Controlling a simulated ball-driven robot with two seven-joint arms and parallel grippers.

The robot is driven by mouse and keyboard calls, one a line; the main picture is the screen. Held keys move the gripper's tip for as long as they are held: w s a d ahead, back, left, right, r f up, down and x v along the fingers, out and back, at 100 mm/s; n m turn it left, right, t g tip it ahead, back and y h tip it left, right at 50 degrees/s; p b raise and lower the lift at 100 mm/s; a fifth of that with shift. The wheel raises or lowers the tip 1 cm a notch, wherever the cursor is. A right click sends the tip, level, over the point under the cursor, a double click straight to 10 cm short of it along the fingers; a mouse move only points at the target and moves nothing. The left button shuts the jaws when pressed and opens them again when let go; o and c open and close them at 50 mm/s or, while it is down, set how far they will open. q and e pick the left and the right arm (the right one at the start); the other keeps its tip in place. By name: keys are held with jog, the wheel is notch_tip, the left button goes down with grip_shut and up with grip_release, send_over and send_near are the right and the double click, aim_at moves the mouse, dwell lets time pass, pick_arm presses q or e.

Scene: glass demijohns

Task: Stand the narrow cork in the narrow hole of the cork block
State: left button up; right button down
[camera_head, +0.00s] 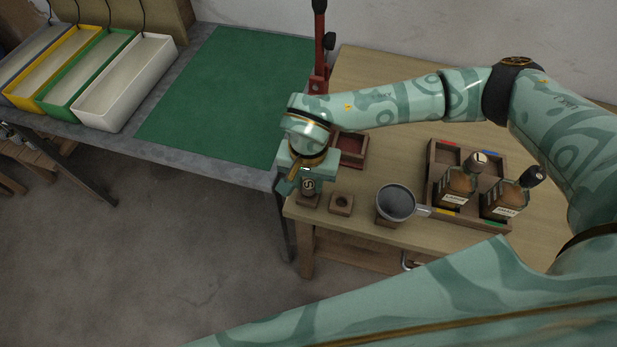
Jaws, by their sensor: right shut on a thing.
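My right gripper (304,172) reaches in from the right and points down at the front left corner of the wooden table. It is shut on a small dark cork (308,186) with a pale S mark on top. The cork looks upright, directly over a small wooden block (308,202). I cannot tell whether its lower end is in a hole there or just above. Beside it on the right is a similar small block (341,209) with a dark empty hole. I cannot tell which is the narrow hole. My left gripper is not in view.
A grey funnel (396,203) stands right of the blocks. A reddish box (352,149) and a red stand (319,80) are behind the gripper. The green mat (230,95) is clear.

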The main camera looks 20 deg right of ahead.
jog(key=shift+f+b, duration=0.3)
jog(key=shift+f, duration=0.3)
jog(key=shift+f, duration=0.2)
dwell(0.6)
dwell(0.6)
jog(key=c, duration=1)
grip_release()
jog(key=shift+c, duration=0.2)
jog(key=shift+r+p, duration=2.45)
jog(key=shift+r, duration=0.65)
jog(key=shift+f, duration=0.1)
